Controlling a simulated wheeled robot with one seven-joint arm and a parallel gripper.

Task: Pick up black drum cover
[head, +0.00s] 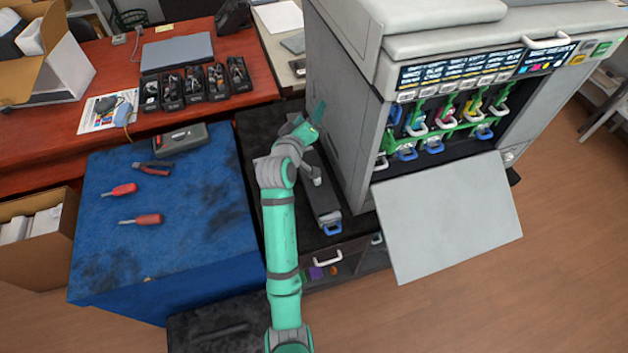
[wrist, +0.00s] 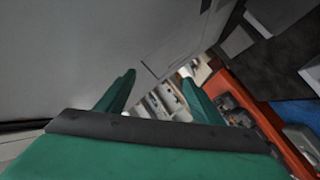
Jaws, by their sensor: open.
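A long dark grey-black unit, which looks like the drum cover (head: 324,199), lies on the black cabinet top (head: 247,138) beside the printer. It has a blue handle at its near end, and my arm hides part of its far end. My gripper (head: 309,119) is above the far part of the cabinet, close to the printer's left side. In the wrist view my gripper (wrist: 162,90) has its two green fingers apart with nothing between them. The unit is not clearly visible in the wrist view.
The large grey printer (head: 343,95) stands right of my gripper, its front flap (head: 447,215) hanging open. A blue cabinet (head: 190,225) with screwdrivers and pliers is at left. A red desk (head: 110,70) with a laptop and black bins is behind. Floor is clear at front right.

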